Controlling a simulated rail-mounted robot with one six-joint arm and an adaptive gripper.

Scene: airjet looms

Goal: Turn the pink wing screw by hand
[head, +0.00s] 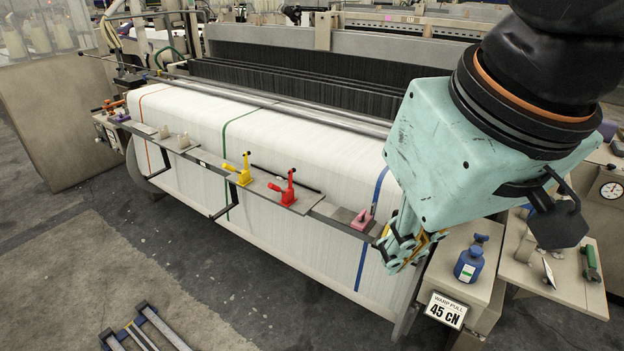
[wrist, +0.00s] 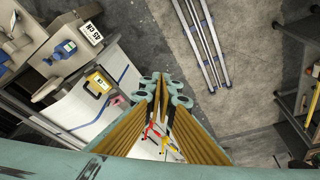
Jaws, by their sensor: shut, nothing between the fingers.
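The pink wing screw (head: 363,219) sits near the right end of the dark rail along the front of the loom, with a thin upright part on a pink base. A small pink piece that looks like it shows left of my fingers in the wrist view (wrist: 116,101). My gripper (head: 394,256) is shut and empty, pointing down in front of the loom. It is just right of the pink screw in the head view and apart from it. In the wrist view the fingertips of my gripper (wrist: 162,82) are close together.
A red clamp (head: 287,191) and a yellow clamp (head: 240,171) stand on the rail to the left. A blue bottle (head: 467,264) and a WARP PULL 45 CN sign (head: 445,310) are at right. A blue-and-grey frame (head: 146,332) lies on the otherwise open floor.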

